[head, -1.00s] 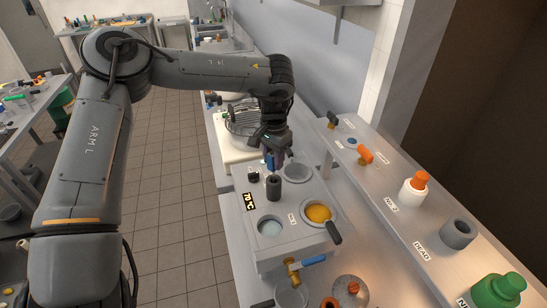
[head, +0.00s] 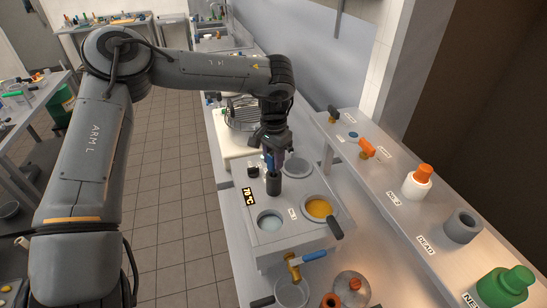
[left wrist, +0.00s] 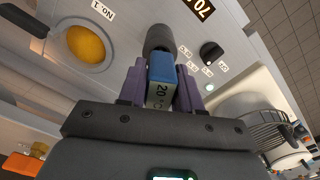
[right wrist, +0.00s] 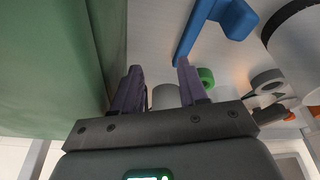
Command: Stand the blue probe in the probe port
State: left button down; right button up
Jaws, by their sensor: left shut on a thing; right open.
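My left gripper (head: 271,150) is shut on the blue probe (head: 269,161), above the bath unit. In the left wrist view the probe (left wrist: 161,70) shows a blue block with a white label reading 20 between the purple fingers. The probe port, a dark grey upright cylinder (head: 273,184), stands on the bath unit directly below the probe; it also shows in the left wrist view (left wrist: 159,38). The probe's lower end is at the port's mouth, but I cannot tell how deep it sits. My right gripper (right wrist: 159,72) is open and shows only in the right wrist view.
The bath unit (head: 262,239) has a yellow-filled well (head: 319,208), a pale-liquid well (head: 270,224) and a black handle (head: 335,229).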

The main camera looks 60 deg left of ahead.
pick_arm(q)
jog(key=shift+f+b, duration=0.4)
jog(key=shift+f, duration=0.2)
pick_arm(e)
jog(key=shift+f, duration=0.5)
pick_arm(q)
jog(key=shift+f+b, duration=0.55)
jog(key=shift+f, duration=0.1)
grip_release()
jog(key=shift+r, duration=0.1)
jog(key=shift+r+p, duration=0.95)
jog(key=shift+r, duration=0.45)
pick_arm(e)
jog(key=shift+a+r, duration=0.1)
jog(key=shift+r, duration=0.2)
pick_arm(q)
jog(key=shift+r+p, duration=1.9)
jog(key=shift+r, duration=1.2)
pick_arm(e)
jog(key=shift+r, duration=2.05)
pick_arm(q)
jog(key=shift+s, duration=0.15)
